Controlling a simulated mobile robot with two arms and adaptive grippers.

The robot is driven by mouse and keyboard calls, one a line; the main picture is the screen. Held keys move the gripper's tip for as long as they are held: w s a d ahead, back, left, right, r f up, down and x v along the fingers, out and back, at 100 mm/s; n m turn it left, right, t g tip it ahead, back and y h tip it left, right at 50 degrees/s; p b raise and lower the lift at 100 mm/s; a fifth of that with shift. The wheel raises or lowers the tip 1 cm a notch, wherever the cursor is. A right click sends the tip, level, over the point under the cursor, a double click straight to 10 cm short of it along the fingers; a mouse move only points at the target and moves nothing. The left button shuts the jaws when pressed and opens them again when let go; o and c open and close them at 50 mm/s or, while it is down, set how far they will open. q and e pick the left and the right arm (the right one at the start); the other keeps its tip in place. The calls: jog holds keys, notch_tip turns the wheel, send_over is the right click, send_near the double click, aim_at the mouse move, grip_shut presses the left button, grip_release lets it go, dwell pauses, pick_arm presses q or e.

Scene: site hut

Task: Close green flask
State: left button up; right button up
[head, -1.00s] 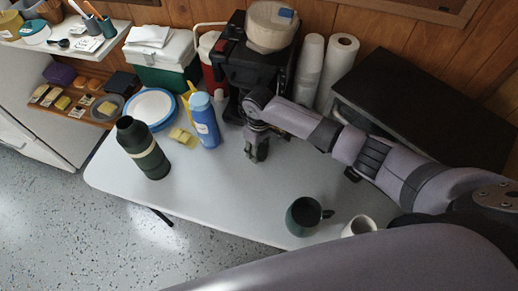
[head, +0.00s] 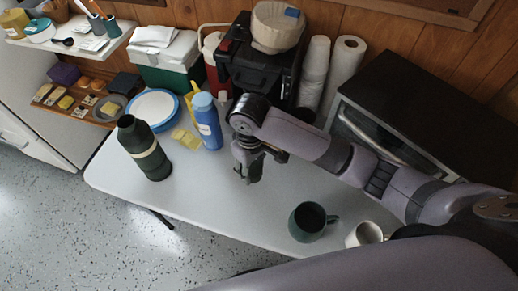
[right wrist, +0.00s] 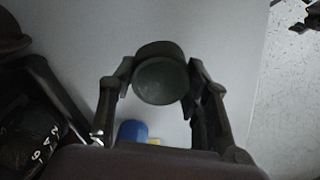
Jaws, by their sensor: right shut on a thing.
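The green flask (head: 147,152) stands upright at the left of the white table, with a pale band round it and its dark mouth uncovered. My right gripper (head: 248,174) hangs fingers down to the right of the flask, apart from it. In the right wrist view, my right gripper (right wrist: 160,84) is shut on a round dark green cap (right wrist: 160,78), held between both fingertips. The cap is hard to make out in the head view. My left gripper is not in view.
A blue bottle (head: 207,122) stands between the flask and my right gripper, with yellow pieces (head: 185,139) beside it. A plate (head: 153,108) lies behind the flask. A dark green mug (head: 309,222) and a white mug (head: 364,235) stand at the right front. The table's front middle is clear.

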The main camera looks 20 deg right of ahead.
jog(key=s+a, duration=0.5)
jog(key=s, duration=0.3)
jog(key=shift+s+a+b, duration=0.2)
jog(key=shift+a+b, duration=0.15)
jog(key=shift+b, duration=0.05)
